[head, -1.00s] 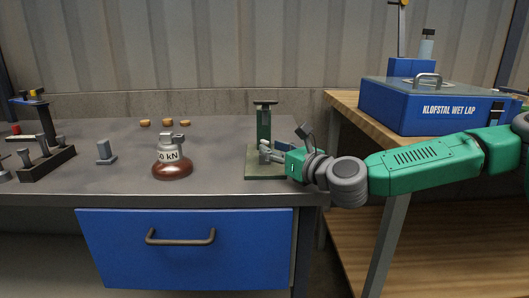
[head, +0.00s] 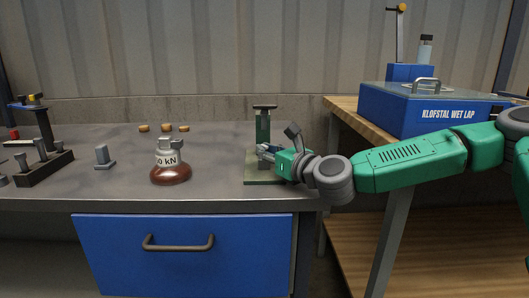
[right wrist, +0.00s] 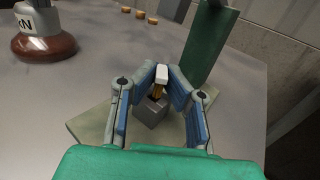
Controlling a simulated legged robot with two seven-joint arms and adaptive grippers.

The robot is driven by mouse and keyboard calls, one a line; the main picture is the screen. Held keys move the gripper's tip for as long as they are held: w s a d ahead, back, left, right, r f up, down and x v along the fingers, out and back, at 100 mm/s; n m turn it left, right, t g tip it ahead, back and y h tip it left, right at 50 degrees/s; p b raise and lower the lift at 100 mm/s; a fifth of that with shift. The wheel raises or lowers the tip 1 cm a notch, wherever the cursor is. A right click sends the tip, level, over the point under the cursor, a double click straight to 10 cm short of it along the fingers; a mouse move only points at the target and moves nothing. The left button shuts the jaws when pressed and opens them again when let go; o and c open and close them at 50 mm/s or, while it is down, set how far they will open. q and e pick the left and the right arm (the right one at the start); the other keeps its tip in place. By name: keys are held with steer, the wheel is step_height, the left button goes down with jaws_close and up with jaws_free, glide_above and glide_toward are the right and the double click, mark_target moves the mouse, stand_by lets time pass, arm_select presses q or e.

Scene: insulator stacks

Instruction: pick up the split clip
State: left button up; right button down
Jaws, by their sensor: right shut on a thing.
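The split clip (right wrist: 158,90) shows in the right wrist view as a small brass-coloured piece with a white top. It stands at a small grey block (right wrist: 150,110) on the green base plate. My right gripper (right wrist: 162,78) is shut on the clip, with its blue-padded fingers on either side of it. I cannot tell whether the clip is clear of the block. In the head view my right gripper (head: 264,150) is low in front of the green upright stand (head: 263,125), and its fingers hide the clip. My left gripper is not in view.
A brown insulator (head: 170,172) with a metal cap stands left of the green stand. A small grey bracket (head: 103,158) and a dark rack (head: 45,167) are further left. Several brass discs (head: 167,128) lie at the back. A blue box (head: 430,108) sits on the wooden bench to the right.

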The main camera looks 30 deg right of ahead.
steer(key=r+p, duration=0.2)
steer(key=r, duration=0.2)
steer(key=shift+s, duration=0.2)
steer(key=s+p, duration=0.1)
steer(key=s, duration=0.3)
steer(key=s+d+p, duration=0.1)
steer(key=s, duration=0.3)
steer(key=s+p, duration=0.2)
steer(key=s, duration=0.2)
steer(key=shift+s+d+f, duration=0.1)
steer(key=shift+s+d, duration=0.15)
steer(key=shift+s, duration=0.1)
steer(key=shift+s+d+f+p, duration=0.1)
steer(key=shift+s+p, duration=1.15)
steer(key=shift+p, duration=1.15)
steer(key=shift+s+d+f+p, duration=0.1)
steer(key=shift+s+p, duration=1.1)
steer(key=shift+p, duration=1.2)
steer(key=shift+f+b, duration=0.35)
steer(key=shift+b, duration=0.1)
